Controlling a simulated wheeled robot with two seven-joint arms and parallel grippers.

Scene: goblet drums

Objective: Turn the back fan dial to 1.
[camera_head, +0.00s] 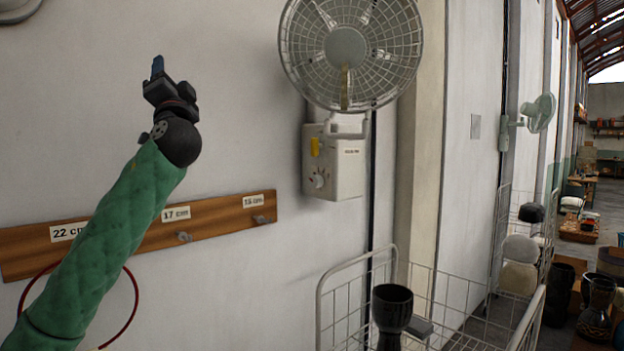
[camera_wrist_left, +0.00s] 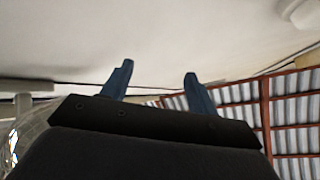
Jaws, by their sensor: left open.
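The back fan (camera_head: 350,50) is mounted on the wall in the head view, with a white control box (camera_head: 346,165) below it. The dial (camera_head: 319,179) is a small pale knob on the box's left face, with red marks around it and a yellow piece above it. The dial's setting is too small to read. My left gripper (camera_head: 157,66) is raised in front of the wall, left of the fan and higher than the dial, well apart from both. In the left wrist view its two blue fingers (camera_wrist_left: 157,85) are spread with nothing between them. My right gripper is not in view.
A white wire cart (camera_head: 345,310) holding a dark goblet drum (camera_head: 391,308) stands below the box. Another fan (camera_head: 541,113) hangs farther back. The wall between gripper and box is clear.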

